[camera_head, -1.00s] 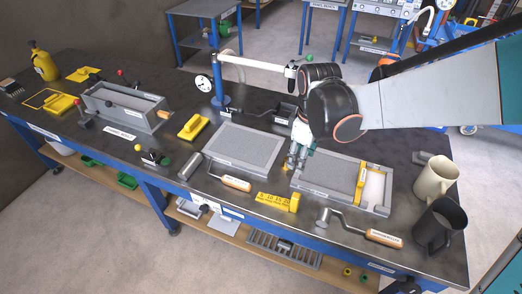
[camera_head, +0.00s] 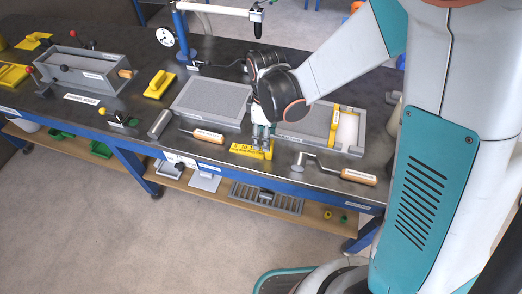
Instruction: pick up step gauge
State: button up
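The step gauge (camera_head: 244,150) is a yellow block with dark numbers. It lies near the front edge of the dark bench top, in front of the gap between two grey trays. My gripper (camera_head: 262,141) points down at the gauge's right end, with its fingertips at or just behind the upper part there. The fingers hide some of that end. Contact between fingers and gauge is too small to make out, and so is the gap between the fingers.
A grey slab tray (camera_head: 212,100) lies behind left, and a second tray (camera_head: 352,133) lies right. A wooden-handled tool (camera_head: 205,135) is left of the gauge. A crank with a wooden handle (camera_head: 358,177) is right. The blue front edge (camera_head: 300,190) is close.

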jog(key=f+b, duration=0.1)
jog(key=f, duration=0.1)
jog(key=f+b, duration=0.1)
jog(key=f, duration=0.1)
jog(key=shift+w+d+f, duration=0.15)
jog(key=shift+w+f, duration=0.05)
jog(key=shift+f, duration=0.2)
jog(key=shift+c, duration=0.3)
grip_shut()
jog(key=shift+r, duration=0.15)
